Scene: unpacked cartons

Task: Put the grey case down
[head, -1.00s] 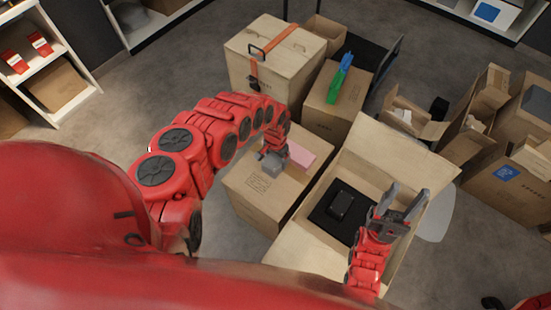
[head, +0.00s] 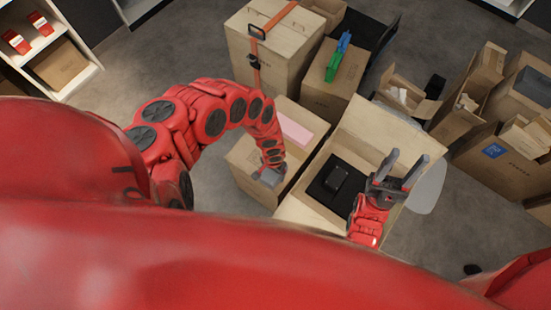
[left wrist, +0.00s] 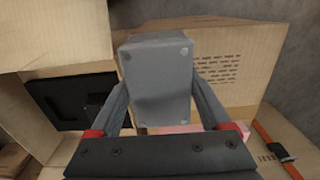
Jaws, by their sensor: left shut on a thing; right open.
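The grey case (head: 270,178) is a small block over the near part of a closed carton (head: 247,160), beside the open carton (head: 385,125). My left gripper (head: 270,171) is shut on it. In the left wrist view the grey case (left wrist: 158,82) sits between both fingers of my left gripper (left wrist: 160,92), its flat face with small round studs towards the camera. I cannot tell whether its underside touches the carton top. My right gripper (head: 404,164) is open and empty by the right side of the open carton.
A pink slab (head: 296,131) lies on the closed carton's far part. A black insert with a dark item (head: 335,179) sits in the open carton. A strapped carton (head: 285,60) and one bearing green and blue things (head: 338,60) stand behind. Several open cartons stand at right.

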